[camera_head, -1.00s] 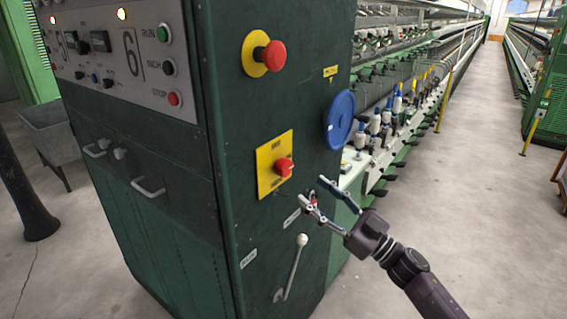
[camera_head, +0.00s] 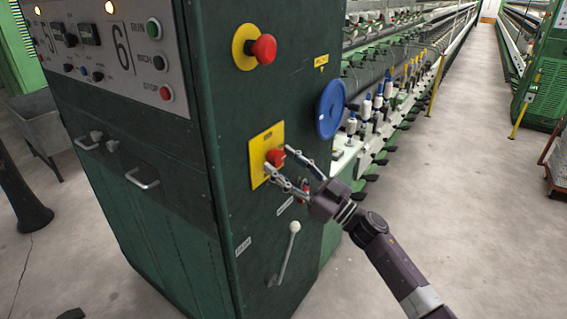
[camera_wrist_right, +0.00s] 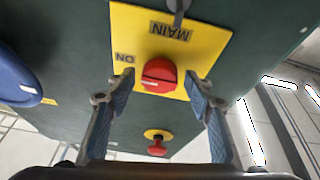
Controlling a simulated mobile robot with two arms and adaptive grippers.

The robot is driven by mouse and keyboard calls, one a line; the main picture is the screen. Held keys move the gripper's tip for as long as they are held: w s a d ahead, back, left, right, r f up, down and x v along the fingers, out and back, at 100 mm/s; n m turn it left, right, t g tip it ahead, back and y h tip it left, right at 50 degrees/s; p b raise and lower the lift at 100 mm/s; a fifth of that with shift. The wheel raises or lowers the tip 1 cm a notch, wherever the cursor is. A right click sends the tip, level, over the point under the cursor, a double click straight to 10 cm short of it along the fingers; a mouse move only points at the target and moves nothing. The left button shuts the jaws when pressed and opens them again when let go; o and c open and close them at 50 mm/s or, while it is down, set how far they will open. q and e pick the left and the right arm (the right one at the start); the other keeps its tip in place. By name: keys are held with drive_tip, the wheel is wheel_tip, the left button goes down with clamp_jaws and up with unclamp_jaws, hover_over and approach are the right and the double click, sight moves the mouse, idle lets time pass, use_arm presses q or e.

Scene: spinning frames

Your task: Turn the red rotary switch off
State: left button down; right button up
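The red rotary switch (camera_head: 274,158) sits on a yellow plate (camera_head: 257,146) on the green cabinet's side face. In the right wrist view the switch (camera_wrist_right: 159,75) lies between the two fingers, and the yellow plate (camera_wrist_right: 205,40) shows the words MAIN and ON. My right gripper (camera_head: 278,163) is open, its fingertips at either side of the switch; in the wrist view (camera_wrist_right: 160,85) gaps show between the fingers and the knob. I cannot tell how far the fingertips are from the plate. My left gripper is not in view.
A red mushroom button (camera_head: 263,48) on a yellow disc is above the switch. A blue disc (camera_head: 331,108) stands out to the right. A white-knobbed lever (camera_head: 290,244) is below. The floor (camera_head: 455,210) at right is clear.

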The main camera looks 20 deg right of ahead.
drive_tip(key=c, duration=0.9)
drive_tip(key=shift+d+f+n+b, duration=0.1)
drive_tip(key=shift+n+b, duration=0.35)
drive_tip(key=shift+n, duration=0.05)
drive_tip(key=shift+c, duration=0.2)
drive_tip(key=n+g+y+b, duration=0.1)
drive_tip(key=n, duration=0.1)
drive_tip(key=n+g+b, duration=0.1)
drive_tip(key=n+b, duration=0.1)
drive_tip(key=shift+w+d+f+y, duration=0.1)
drive_tip(key=shift+y, duration=0.3)
drive_tip(key=n+g+b, duration=0.1)
drive_tip(key=n, duration=0.2)
drive_tip(key=n+g+y+b, duration=0.1)
drive_tip(key=n+b, duration=0.1)
drive_tip(key=n, duration=0.1)
drive_tip(key=shift+w+d+g, duration=0.1)
drive_tip(key=shift+g, duration=0.3)
drive_tip(key=n, duration=0.2)
drive_tip(key=n+g+b, duration=0.1)
drive_tip(key=n, duration=0.1)
drive_tip(key=n+g+b, duration=0.1)
drive_tip(key=shift+r+n, duration=0.35)
drive_tip(key=shift+n, duration=0.05)
drive_tip(key=n+g, duration=0.1)
drive_tip(key=n, duration=0.2)
drive_tip(key=shift+r, duration=0.15)
drive_tip(key=shift+n+g+h+b, duration=0.3)
drive_tip(key=shift+n+g+h, duration=0.15)
drive_tip(key=shift+n, duration=0.95)
